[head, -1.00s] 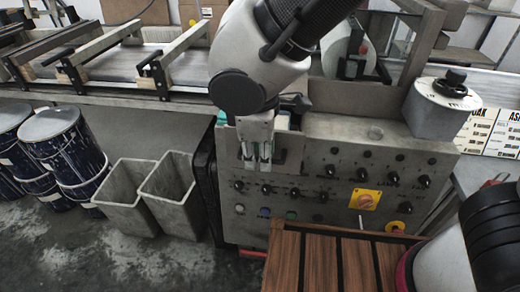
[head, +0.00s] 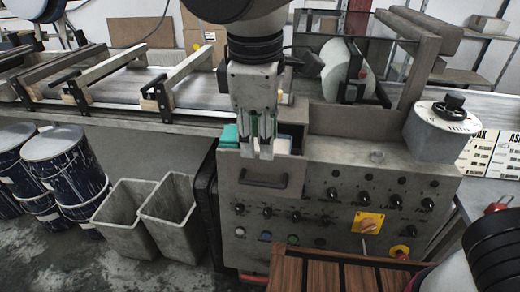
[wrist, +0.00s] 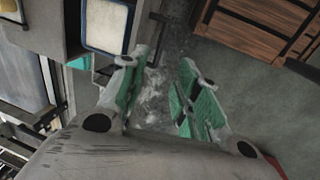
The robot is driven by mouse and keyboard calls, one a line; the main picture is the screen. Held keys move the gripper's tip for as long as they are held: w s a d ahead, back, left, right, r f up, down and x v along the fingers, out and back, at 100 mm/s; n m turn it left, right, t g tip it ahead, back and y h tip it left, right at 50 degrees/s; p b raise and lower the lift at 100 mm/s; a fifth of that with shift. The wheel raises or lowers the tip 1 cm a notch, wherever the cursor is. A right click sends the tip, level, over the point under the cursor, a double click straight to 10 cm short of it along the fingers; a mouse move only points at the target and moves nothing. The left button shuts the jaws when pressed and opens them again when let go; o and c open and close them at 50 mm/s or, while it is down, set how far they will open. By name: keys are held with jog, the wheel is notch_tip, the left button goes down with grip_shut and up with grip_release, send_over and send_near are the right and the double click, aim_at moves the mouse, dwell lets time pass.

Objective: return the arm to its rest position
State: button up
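My gripper (head: 257,150) hangs fingers down at the top of the drawer front (head: 250,197), above its dark handle (head: 265,181). In the wrist view its two green-padded fingers (wrist: 163,65) stand apart with nothing between them. Behind the drawer front, a teal thing (head: 229,137) shows beside the fingers, partly hidden. In the wrist view a compartment with a pale cream surface (wrist: 106,25) lies to the left of the fingertips, with dark floor beneath the gap.
The control cabinet (head: 335,215) carries several knobs and a yellow switch (head: 368,222). A slatted wooden top (head: 330,275) is close in front. Two grey bins (head: 168,215) and blue drums (head: 65,160) stand left. The conveyor (head: 130,88) runs behind.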

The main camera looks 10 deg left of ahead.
jog(key=shift+r, duration=0.2)
jog(key=w+d+m, duration=0.3)
jog(key=d, duration=0.6)
jog(key=w+d+f+m+y, duration=0.1)
jog(key=w+d+m, duration=0.15)
jog(key=d, duration=0.55)
jog(key=w+d+m, duration=0.3)
jog(key=d+m, duration=0.1)
jog(key=d, duration=0.5)
jog(key=s+d+r+m+t, duration=0.1)
jog(key=d+m, duration=0.3)
jog(key=d, duration=0.4)
jog(key=s+d+m+t+h, duration=0.1)
jog(key=d+m, duration=0.3)
jog(key=d, duration=0.5)
jog(key=shift+s+d+r+m, duration=0.15)
jog(key=shift+s+r+m, duration=0.25)
jog(key=shift+s, duration=0.45)
